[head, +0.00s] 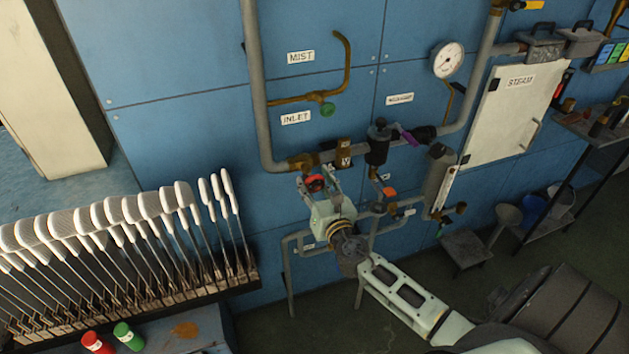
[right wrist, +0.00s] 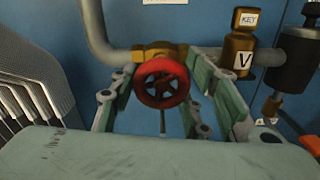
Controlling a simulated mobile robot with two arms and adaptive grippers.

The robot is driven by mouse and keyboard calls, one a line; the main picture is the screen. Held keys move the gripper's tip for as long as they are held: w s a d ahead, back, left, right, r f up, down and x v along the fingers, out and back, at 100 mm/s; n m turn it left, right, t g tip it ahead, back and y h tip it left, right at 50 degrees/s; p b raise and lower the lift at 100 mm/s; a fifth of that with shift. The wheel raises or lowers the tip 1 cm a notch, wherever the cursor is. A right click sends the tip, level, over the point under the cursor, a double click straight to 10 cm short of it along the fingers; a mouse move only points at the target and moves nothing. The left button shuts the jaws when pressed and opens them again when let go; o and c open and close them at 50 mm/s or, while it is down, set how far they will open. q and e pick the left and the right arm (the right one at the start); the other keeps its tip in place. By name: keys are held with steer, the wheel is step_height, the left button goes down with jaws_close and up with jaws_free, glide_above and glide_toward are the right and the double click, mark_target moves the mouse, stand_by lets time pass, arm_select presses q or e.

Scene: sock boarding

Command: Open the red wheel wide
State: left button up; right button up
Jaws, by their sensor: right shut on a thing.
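The red wheel (head: 315,183) is a small round handwheel on a brass valve body (right wrist: 158,50) in the pipework on the blue wall. In the right wrist view the wheel (right wrist: 162,84) faces me, with its spokes and dark centre showing. My right gripper (head: 319,186) reaches up to it from below, one finger on each side of the wheel. It is shut on the wheel's rim, though the exact contact is partly hidden by the fingers. My left gripper does not show.
A black valve with a purple lever (head: 410,136) and a brass key block (head: 343,153) are to the right. An orange knob (head: 390,192) is lower right. A rack of white sock boards (head: 130,235) stands left.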

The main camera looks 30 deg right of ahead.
steer(key=n+p, duration=0.1)
steer(key=n, duration=0.3)
steer(key=shift+r+p, duration=0.1)
steer(key=shift+p, duration=0.3)
steer(key=shift+a+n+p, duration=0.1)
steer(key=shift+n+p, duration=0.35)
steer(key=shift+n, duration=0.85)
steer(key=shift+f, duration=0.2)
steer(key=o, duration=1.1)
